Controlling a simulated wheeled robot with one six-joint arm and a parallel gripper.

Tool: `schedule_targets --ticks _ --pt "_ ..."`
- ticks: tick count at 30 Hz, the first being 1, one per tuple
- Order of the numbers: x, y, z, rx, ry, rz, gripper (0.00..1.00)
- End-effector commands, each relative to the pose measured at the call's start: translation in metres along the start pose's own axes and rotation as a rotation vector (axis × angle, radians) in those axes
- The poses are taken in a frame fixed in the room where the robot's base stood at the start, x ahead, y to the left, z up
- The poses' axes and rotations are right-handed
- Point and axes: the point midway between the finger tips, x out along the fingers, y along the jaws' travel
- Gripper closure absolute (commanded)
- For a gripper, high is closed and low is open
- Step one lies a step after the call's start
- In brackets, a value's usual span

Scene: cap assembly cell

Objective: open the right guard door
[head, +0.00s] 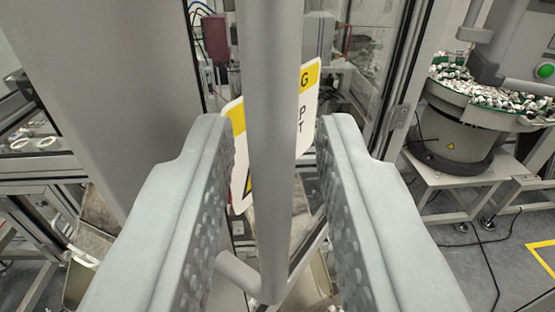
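The guard door's handle (268,150) is a grey upright bar that runs down the middle of the head view and bends toward the door at its lower end. My gripper (275,130) is open, with one finger on each side of the bar. Gaps show between the bar and both fingers, so it is not gripped. Behind the bar is the door's clear panel (372,75) in a grey frame (405,95). A white and yellow warning sign (306,100) on the door is partly hidden by the bar and my left finger.
A wide grey post (100,80) stands at the left. At the right, a round feeder bowl (480,95) full of small parts sits on a grey stand (480,180). Cables lie on the floor near yellow floor tape (541,262). Machine parts show behind the panel.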

Motion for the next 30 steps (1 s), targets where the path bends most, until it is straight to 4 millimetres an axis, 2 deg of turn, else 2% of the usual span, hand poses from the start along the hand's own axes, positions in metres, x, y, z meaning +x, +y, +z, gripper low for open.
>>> schedule_targets --ticks 24,30 --pt "-0.138 0.001 -0.001 -0.001 0.003 0.002 0.74" --pt "-0.160 0.001 0.000 0.000 0.001 0.002 0.74"
